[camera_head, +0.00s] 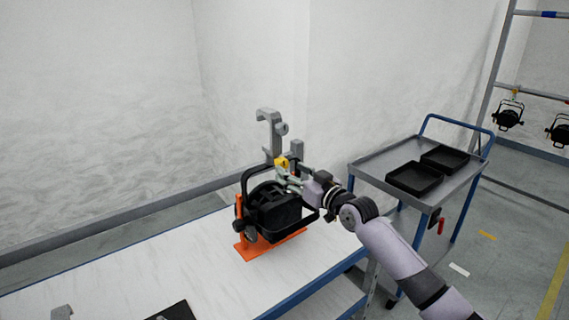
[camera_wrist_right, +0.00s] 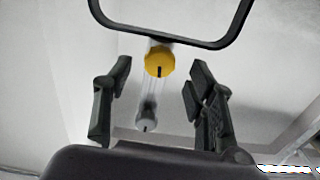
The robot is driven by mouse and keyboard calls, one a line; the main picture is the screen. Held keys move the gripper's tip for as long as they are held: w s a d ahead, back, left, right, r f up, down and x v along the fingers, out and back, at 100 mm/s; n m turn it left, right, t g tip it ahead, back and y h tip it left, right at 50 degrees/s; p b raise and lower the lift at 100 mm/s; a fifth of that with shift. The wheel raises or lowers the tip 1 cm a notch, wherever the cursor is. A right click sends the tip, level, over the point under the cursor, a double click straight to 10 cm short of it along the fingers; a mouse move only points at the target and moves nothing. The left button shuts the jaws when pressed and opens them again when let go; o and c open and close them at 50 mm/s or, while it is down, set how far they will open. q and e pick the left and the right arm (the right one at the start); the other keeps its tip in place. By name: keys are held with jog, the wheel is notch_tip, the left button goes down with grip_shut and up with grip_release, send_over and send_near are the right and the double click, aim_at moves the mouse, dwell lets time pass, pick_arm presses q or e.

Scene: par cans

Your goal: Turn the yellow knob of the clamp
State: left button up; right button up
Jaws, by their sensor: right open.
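The clamp (camera_head: 269,132) is grey and hook-shaped, and stands upright above a black par can (camera_head: 270,212). Its yellow knob (camera_head: 281,162) is at the lower end, by the top of the black yoke. In the right wrist view the yellow knob (camera_wrist_right: 159,61) lies between and beyond the fingertips, below the black yoke bar (camera_wrist_right: 170,42). My right gripper (camera_head: 283,177) is open beside the knob; in its wrist view the fingers (camera_wrist_right: 158,78) are spread with a gap on both sides of the knob. My left gripper is not in view.
The par can sits in an orange stand (camera_head: 262,249) on a white table (camera_head: 200,262) with a blue edge. A grey cart (camera_head: 385,160) with black trays (camera_head: 414,177) stands at the right. More par cans (camera_head: 508,118) hang on a rack behind it.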

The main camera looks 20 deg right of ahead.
aim_at(284, 166)
jog(key=shift+x, duration=2.05)
jog(key=shift+c, duration=0.3)
jog(key=c, duration=1.1)
